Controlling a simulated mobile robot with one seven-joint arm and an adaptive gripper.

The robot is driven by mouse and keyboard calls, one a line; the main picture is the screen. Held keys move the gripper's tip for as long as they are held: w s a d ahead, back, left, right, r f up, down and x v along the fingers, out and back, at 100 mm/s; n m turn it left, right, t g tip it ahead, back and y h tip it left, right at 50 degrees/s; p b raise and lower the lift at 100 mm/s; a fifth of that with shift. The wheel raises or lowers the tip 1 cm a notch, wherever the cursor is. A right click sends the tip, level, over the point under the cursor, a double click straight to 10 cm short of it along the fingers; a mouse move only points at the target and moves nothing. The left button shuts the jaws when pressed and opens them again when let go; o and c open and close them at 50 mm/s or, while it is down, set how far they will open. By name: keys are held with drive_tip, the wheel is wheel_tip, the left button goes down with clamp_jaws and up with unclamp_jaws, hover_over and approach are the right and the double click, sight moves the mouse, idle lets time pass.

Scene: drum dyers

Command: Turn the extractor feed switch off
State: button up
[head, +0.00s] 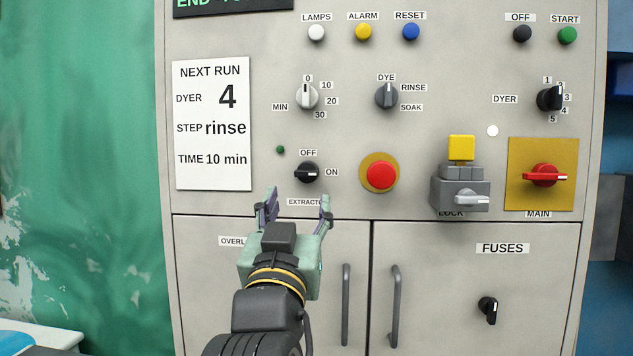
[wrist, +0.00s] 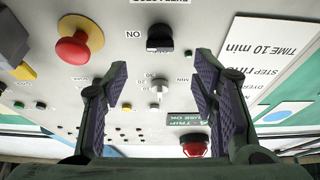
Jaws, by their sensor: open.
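The extractor feed switch is a black rotary knob (head: 307,172) on the grey panel. OFF is printed above it and ON to its right. Its light pointer mark lies sideways, toward ON. In the wrist view, which is upside down, the knob (wrist: 160,38) sits near the top middle, with ON at its left. My gripper (head: 298,197) is open and empty, just below the knob in the head view, and its fingers hide part of the EXTRACTOR label. In the wrist view my gripper (wrist: 160,80) has its fingers spread apart, with the knob beyond them and not between them.
A red mushroom button (head: 381,175) is close to the right of the switch. The minutes dial (head: 307,96) and the DYE selector (head: 387,96) are above. A grey lock block (head: 460,193) and a red main handle (head: 545,176) are farther right. Door handles (head: 346,304) stick out below.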

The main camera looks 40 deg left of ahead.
sight(306, 176)
drive_tip(key=p+x, duration=0.2)
drive_tip(key=x, duration=0.7)
drive_tip(key=shift+c, duration=0.3)
drive_tip(key=c, duration=1.1)
